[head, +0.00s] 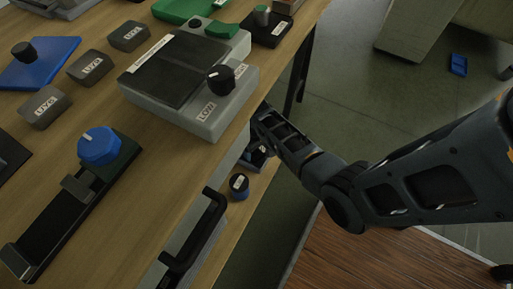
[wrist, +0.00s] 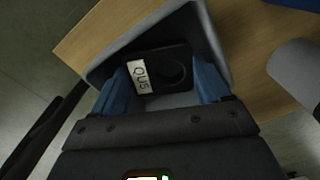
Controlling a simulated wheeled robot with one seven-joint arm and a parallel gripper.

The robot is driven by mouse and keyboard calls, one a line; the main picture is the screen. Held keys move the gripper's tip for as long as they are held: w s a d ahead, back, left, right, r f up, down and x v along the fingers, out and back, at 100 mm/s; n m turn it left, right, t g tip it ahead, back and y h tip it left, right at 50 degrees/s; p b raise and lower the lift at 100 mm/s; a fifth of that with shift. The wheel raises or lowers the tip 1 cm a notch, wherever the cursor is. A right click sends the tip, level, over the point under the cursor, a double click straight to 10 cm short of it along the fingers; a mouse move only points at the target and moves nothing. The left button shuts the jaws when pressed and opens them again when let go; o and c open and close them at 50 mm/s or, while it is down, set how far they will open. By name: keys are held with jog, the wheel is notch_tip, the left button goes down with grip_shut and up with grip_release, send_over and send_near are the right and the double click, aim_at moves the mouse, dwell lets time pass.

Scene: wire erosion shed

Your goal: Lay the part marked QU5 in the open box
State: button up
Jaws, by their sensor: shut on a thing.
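The part marked QU5 (wrist: 139,78) is a black block with a round hole and a white label. In the wrist view it sits between the two blue fingers of my gripper (wrist: 163,82), which is shut on it. A grey open box (wrist: 214,38) shows around and beneath the part, its walls beyond both fingers. I cannot tell whether the part touches the box floor. In the head view my gripper (head: 257,156) is low beside the bench's right edge, and the part is mostly hidden there.
The wooden bench (head: 140,185) carries a grey device (head: 205,120) with a black dial, labelled blocks (head: 92,68) and a blue knob on a dark fixture (head: 98,146). Open floor lies right.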

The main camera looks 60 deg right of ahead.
aim_at(256, 154)
jog(key=shift+f+b, duration=0.4)
jog(key=shift+f, duration=0.2)
jog(key=o, duration=1.6)
jog(key=shift+r+p, duration=1.75)
jog(key=shift+r, duration=2.2)
